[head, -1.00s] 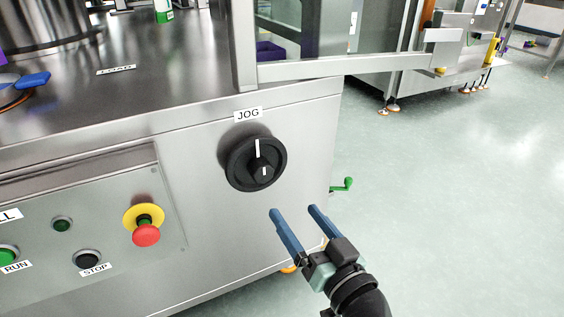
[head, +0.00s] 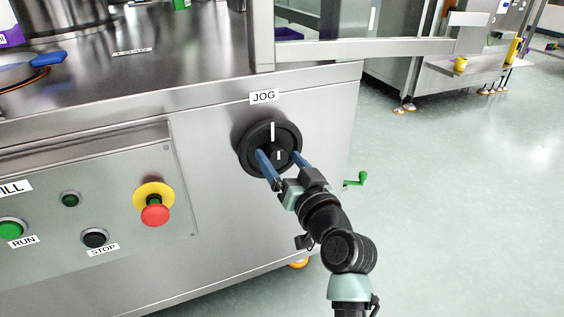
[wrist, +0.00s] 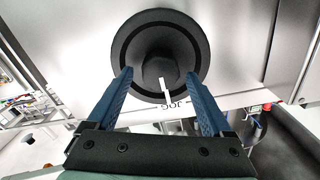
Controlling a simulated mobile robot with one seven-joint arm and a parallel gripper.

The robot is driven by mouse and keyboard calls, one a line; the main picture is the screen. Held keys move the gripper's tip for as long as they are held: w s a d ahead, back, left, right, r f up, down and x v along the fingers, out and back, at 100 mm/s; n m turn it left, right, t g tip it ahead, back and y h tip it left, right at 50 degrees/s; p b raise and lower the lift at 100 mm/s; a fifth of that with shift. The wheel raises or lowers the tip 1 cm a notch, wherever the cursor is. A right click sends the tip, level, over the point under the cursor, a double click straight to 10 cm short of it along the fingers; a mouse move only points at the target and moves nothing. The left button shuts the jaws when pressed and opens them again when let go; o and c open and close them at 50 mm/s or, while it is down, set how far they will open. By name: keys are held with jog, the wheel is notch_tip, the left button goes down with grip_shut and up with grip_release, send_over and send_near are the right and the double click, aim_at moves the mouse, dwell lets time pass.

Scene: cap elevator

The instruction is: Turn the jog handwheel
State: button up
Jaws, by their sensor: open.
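The black jog handwheel (head: 270,136) sits on the steel front panel under the JOG label (head: 264,97). Its white mark points up in the head view. My gripper (head: 281,160) is open, with its two blue fingers in front of the lower part of the wheel. In the wrist view the handwheel (wrist: 137,33) fills the top middle, its hub (wrist: 158,70) lying between the open fingers (wrist: 158,88). The fingers overlap the wheel's rim in the picture; I cannot tell whether they touch it. Nothing is held.
A red and yellow stop button (head: 155,214) sticks out of the control panel at left, near a black STOP button (head: 95,238) and a green RUN button (head: 12,229). A green crank (head: 356,179) juts out at the cabinet's right. Open floor lies to the right.

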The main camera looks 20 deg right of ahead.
grip_shut()
dwell(0.4)
jog(key=shift+m+p, duration=0.3)
